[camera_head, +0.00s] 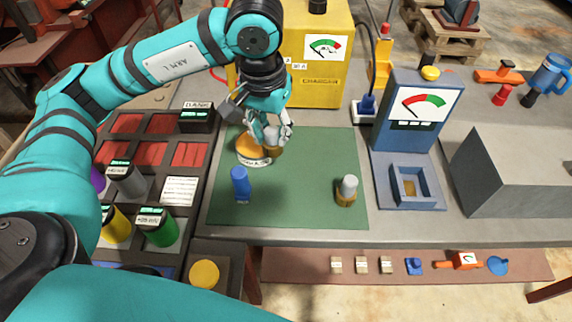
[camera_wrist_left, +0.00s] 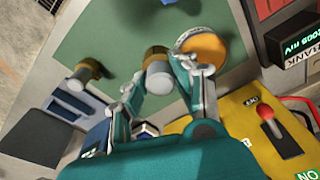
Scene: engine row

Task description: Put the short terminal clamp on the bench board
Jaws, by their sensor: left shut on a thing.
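My left gripper (camera_head: 274,130) is over the back part of the green board (camera_head: 300,207). It is shut on a brass-and-grey terminal clamp (camera_wrist_left: 157,72); only a brass part (camera_head: 276,151) shows below the fingers in the head view. I cannot tell whether the held clamp touches the board. A similar brass-and-grey clamp (camera_head: 347,189) stands at the board's right side, and it also shows in the left wrist view (camera_wrist_left: 91,70). I cannot tell which one is the short one. My right gripper is out of view.
A round orange piece (camera_head: 251,150) with a label sits close beside the held clamp. A blue cylinder (camera_head: 240,184) stands at the front left of the board. A blue meter stand (camera_head: 413,115) is to the right, a yellow charger (camera_head: 322,84) behind. The middle of the board is clear.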

